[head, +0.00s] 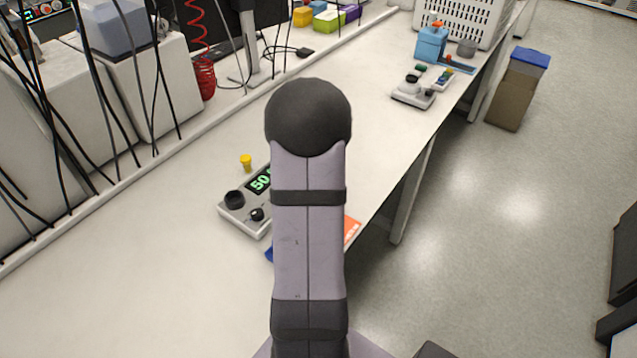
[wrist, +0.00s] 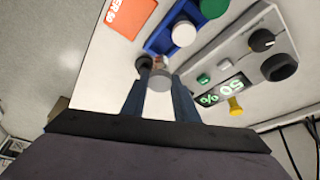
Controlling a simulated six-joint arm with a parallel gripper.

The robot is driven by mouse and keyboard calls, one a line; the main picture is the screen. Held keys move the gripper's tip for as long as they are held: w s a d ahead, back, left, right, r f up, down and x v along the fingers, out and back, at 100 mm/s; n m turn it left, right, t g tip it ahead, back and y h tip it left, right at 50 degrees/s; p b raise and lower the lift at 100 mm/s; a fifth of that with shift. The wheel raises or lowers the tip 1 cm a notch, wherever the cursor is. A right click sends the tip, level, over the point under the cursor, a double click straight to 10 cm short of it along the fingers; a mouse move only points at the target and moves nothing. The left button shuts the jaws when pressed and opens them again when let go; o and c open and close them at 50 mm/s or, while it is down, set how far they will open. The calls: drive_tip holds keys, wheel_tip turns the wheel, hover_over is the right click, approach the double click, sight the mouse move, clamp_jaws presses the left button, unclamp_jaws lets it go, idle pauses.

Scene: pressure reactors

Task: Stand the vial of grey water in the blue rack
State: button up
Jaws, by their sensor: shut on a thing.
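In the wrist view, my gripper (wrist: 159,74) is shut on a small vial (wrist: 159,83) with a grey round end. The vial's contents are too small to make out. A blue rack (wrist: 157,44) lies just beyond the fingertips. It holds a vial with a white cap (wrist: 183,33) and one with a green cap (wrist: 212,7). The held vial appears apart from the rack, on its near side. A dark round thing (wrist: 143,62) shows beside the left fingertip. In the head view, my arm hides the gripper and vial; only a corner of the rack (head: 269,254) shows.
A grey instrument (wrist: 237,75) with a green "50 %" display and knobs stands beside the rack. A yellow piece (wrist: 235,106) stands by it. An orange card (wrist: 127,14) lies on the rack's other side. The bench (head: 150,290) is clear at front left.

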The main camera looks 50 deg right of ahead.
drive_tip(key=shift+f+b, duration=1.15)
drive_tip(key=shift+f, duration=0.5)
drive_tip(key=shift+f, duration=0.1)
drive_tip(key=shift+f+b, duration=1.15)
drive_tip(key=shift+f, duration=0.15)
drive_tip(key=shift+f+b, duration=0.3)
drive_tip(key=shift+f, duration=0.05)
drive_tip(key=o, duration=1.2)
drive_tip(key=shift+o, duration=0.6)
drive_tip(key=o, duration=0.4)
drive_tip(key=shift+c, duration=0.2)
drive_tip(key=shift+r, duration=0.1)
